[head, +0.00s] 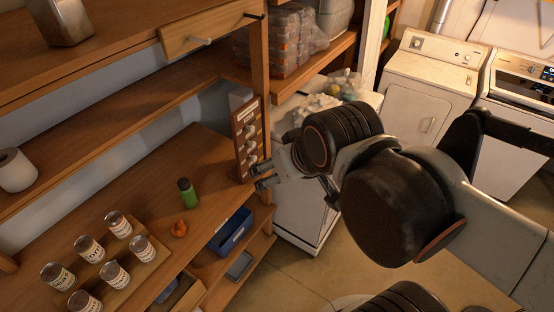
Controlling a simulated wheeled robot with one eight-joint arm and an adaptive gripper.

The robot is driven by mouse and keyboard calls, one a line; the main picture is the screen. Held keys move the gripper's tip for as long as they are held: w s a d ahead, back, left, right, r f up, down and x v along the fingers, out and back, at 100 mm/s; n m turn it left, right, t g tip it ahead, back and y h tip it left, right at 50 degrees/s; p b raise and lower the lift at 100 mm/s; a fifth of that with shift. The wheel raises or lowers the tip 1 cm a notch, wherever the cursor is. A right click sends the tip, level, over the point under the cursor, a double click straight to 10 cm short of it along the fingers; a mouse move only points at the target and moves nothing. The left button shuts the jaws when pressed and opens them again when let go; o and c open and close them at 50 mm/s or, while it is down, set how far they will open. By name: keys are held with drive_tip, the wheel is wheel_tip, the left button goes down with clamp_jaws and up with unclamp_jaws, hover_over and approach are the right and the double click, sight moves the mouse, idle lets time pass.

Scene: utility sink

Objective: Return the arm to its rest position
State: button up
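My gripper (262,175) is in the middle of the head view, at the end of my dark and grey arm. Its two fingertips point left and show a gap between them, with nothing visible in it. In the picture it overlaps the lower edge of an upright wooden panel with a column of light knobs (246,135). I cannot tell whether it touches the panel.
A wooden shelf unit fills the left. A paper roll (15,170) is left. White appliances (430,80) stand at back right.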

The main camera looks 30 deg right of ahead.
wheel_tip(320, 180, down, 38)
drive_tip(key=b, duration=3.8)
